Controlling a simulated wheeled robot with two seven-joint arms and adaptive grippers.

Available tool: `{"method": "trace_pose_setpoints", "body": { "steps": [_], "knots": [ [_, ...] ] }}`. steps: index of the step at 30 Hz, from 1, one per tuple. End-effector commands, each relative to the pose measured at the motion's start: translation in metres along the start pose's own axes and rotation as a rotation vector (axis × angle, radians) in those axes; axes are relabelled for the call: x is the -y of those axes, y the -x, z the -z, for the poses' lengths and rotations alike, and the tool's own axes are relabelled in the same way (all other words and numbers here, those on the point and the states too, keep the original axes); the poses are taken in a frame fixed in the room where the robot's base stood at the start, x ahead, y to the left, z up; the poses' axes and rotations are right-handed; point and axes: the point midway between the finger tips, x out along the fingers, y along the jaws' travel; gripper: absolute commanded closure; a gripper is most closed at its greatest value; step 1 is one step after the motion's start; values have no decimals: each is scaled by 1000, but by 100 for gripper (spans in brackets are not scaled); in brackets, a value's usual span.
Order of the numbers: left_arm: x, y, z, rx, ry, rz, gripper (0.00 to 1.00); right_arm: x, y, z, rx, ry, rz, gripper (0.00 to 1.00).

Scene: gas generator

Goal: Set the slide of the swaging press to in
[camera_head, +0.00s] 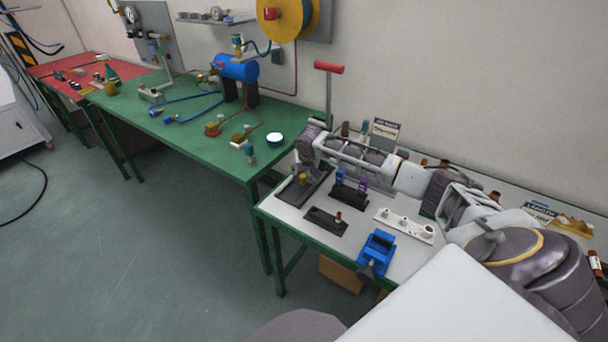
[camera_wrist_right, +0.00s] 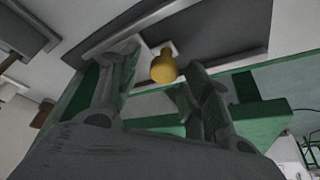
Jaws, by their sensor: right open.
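The swaging press appears to be the dark base (camera_head: 312,188) at the left end of the white-topped bench, with a tall lever with a red grip (camera_head: 329,68) rising behind it. A small yellow knob (camera_head: 303,178), which seems to belong to the slide, sits low on it. My right gripper (camera_head: 301,163) is above the knob, pointing down. In the right wrist view the open fingers (camera_wrist_right: 160,85) stand on either side of the yellow knob (camera_wrist_right: 163,66), with visible space around it. Whether they touch it cannot be told. My arm hides part of the press. My left gripper is not in view.
A blue vise (camera_head: 376,252), a white holed block (camera_head: 404,226), a dark plate with a copper-coloured piece (camera_head: 326,220) and a stand with blue and purple pieces (camera_head: 349,193) lie near my right arm. A green bench (camera_head: 190,130) with a blue tank (camera_head: 237,68) adjoins at left.

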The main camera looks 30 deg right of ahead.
Motion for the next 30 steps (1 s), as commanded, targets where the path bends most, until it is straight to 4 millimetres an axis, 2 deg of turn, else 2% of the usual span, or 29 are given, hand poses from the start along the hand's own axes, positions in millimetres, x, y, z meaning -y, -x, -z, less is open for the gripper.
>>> {"method": "trace_pose_setpoints", "body": {
  "steps": [8,24,30],
  "knots": [
    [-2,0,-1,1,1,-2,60,-1,25,0,-1,0,-1,52],
    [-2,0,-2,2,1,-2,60,-2,98,1,-2,-1,-1,52],
    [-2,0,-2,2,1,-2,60,-1,112,1,-1,-1,-1,52]
  ]
}}
